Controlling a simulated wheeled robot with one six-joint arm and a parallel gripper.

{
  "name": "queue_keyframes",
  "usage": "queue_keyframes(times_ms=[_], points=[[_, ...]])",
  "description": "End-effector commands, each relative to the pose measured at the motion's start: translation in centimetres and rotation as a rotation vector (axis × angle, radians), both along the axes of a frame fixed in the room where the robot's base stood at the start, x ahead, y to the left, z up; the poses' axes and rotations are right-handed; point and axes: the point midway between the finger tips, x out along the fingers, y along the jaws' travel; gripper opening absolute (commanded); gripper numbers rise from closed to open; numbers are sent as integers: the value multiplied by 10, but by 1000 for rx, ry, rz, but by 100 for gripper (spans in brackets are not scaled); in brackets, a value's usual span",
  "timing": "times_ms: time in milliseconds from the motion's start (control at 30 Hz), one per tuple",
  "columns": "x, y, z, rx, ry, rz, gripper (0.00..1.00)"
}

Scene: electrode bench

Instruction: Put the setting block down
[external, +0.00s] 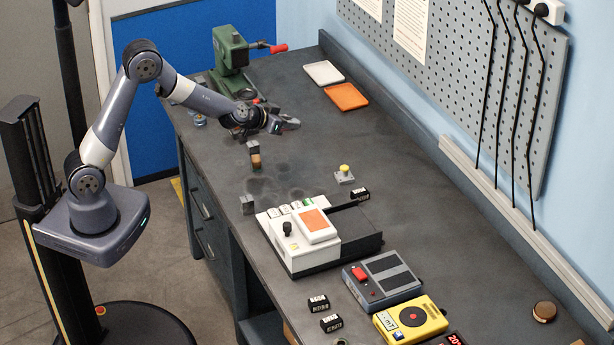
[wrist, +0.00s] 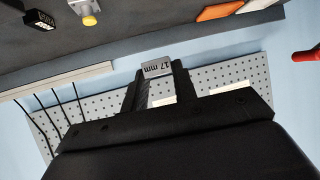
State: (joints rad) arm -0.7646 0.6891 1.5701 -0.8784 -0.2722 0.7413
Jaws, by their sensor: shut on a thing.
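The setting block (wrist: 156,68) is a small grey block marked "17 mm". In the wrist view it sits between the fingertips of my gripper (wrist: 155,84), which is shut on it. In the external view my gripper (external: 282,124) is stretched out over the far part of the dark bench (external: 310,135), pointing right. It appears to be above the bench top. The held block is too small to make out clearly there.
A green press (external: 232,55) with a red handle stands behind my gripper. White (external: 323,73) and orange (external: 346,97) trays lie beyond. Bench right of my gripper is clear.

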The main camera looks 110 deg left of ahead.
Motion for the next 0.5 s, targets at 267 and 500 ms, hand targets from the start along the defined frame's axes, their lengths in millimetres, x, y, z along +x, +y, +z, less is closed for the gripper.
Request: queue_keyframes(times_ms=[267, 500], points=[[-49, 77, 2, 0, -3, 140, 1], [-66, 99, -4, -1, 5, 176, 1]])
